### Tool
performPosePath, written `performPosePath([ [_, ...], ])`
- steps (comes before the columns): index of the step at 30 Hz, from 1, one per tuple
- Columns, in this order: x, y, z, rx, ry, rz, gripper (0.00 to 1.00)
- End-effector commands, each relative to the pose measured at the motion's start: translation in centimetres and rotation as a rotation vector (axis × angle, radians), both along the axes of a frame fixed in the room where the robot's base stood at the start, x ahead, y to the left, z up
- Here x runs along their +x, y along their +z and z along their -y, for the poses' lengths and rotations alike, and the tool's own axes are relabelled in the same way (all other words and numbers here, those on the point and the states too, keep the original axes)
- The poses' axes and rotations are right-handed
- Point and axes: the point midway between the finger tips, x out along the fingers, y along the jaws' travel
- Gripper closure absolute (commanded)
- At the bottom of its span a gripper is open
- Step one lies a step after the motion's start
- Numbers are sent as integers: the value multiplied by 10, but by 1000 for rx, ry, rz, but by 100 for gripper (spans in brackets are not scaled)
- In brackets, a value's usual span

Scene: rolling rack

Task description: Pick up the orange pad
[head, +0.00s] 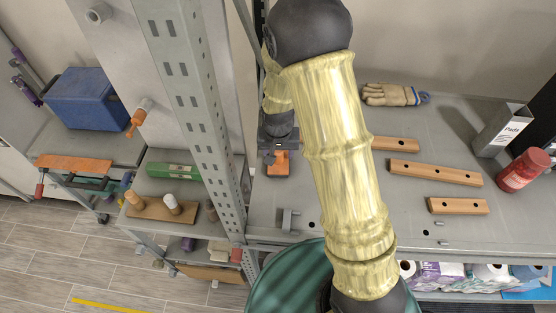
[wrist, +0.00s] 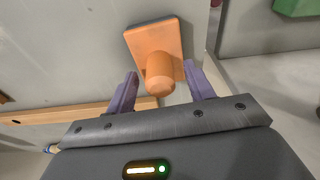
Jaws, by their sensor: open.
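The orange pad (wrist: 150,40) has a flat rectangular base with a dark edge and a rounded orange knob pointing toward the wrist camera. In the head view the orange pad (head: 278,168) lies on the grey rack shelf, partly covered by my gripper. My gripper (wrist: 160,70) is open, with its two purple fingers apart on either side of the knob. The knob shows between them with gaps on both sides. In the head view my gripper (head: 278,146) is right over the pad, its fingers hard to make out.
A perforated grey post (head: 190,90) stands just left of the pad. Wooden bars (head: 435,172) lie to the right on the shelf (head: 400,225), with gloves (head: 390,95), a red jar (head: 523,170) and a grey holder labelled Pads (head: 500,130). A metal bracket (head: 288,219) is in front.

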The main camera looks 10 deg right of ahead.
Motion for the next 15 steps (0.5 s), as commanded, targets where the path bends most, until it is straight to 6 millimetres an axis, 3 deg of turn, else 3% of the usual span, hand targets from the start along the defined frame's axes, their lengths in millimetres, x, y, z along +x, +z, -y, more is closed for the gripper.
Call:
performPosePath([
  [11,0,0,0,0,0,0,49],
  [15,0,0,0,0,0,0,76],
])
